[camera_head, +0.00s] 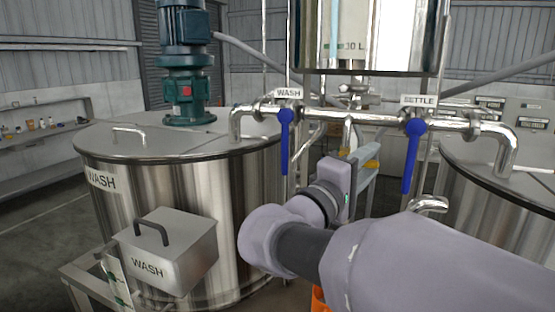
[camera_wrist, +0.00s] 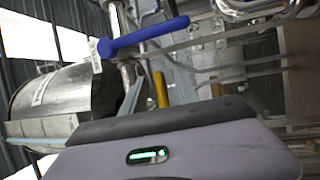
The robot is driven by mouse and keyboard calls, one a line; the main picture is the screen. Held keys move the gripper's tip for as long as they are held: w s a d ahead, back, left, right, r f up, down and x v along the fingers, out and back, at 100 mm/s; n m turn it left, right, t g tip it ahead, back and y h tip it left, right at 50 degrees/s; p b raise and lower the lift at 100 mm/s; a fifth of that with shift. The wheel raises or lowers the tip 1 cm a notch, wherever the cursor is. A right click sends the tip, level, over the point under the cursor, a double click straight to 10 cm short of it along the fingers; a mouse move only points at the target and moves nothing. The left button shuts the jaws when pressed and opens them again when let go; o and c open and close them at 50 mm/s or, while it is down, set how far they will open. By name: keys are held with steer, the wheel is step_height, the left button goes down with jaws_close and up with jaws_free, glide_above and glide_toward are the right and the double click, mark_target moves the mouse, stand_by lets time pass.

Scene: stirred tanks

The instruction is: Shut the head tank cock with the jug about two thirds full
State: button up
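The head tank (camera_head: 370,35) is at the top of the head view, with a "30 L" mark on its wall. Below it, a steel pipe (camera_head: 335,115) carries two cocks with blue levers, the WASH lever (camera_head: 286,140) and the SETTLE lever (camera_head: 412,157). Both levers hang down across the pipe. One blue lever (camera_wrist: 145,37) is near in the wrist view; I cannot tell which.
The WASH tank (camera_head: 180,220) stands at left with a green motor (camera_head: 187,75) and a WASH box (camera_head: 170,255) in front. Another steel tank (camera_head: 470,205) stands at right. Something orange (camera_head: 318,300) shows low, partly hidden. The pipework leaves little free room around my wrist.

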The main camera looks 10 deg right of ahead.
steer(key=p+v, duration=0.1)
steer(key=v, duration=1.6)
steer(key=shift+s+a, duration=0.15)
steer(key=shift+a, duration=0.05)
steer(key=s+d+f+m+g+y+b, duration=0.15)
steer(key=s+d+f+g+y, duration=0.3)
steer(key=f, duration=0.45)
steer(key=s+d+f+m+g+y+b, duration=0.1)
steer(key=s+d+f+g+y+b, duration=0.2)
steer(key=s+d+f, duration=0.5)
steer(key=s+a+f+m+y+b, duration=0.3)
steer(key=a+f+m+y+b, duration=0.2)
steer(key=a+f+y, duration=0.7)
steer(key=w+a+m+t, duration=0.1)
steer(key=w+a+f+m+t, duration=0.1)
steer(key=a, duration=0.1)
steer(key=shift+w+a+m+t+b, duration=0.2)
steer(key=shift+a+m+t+b, duration=0.05)
steer(key=shift+m+b, duration=0.1)
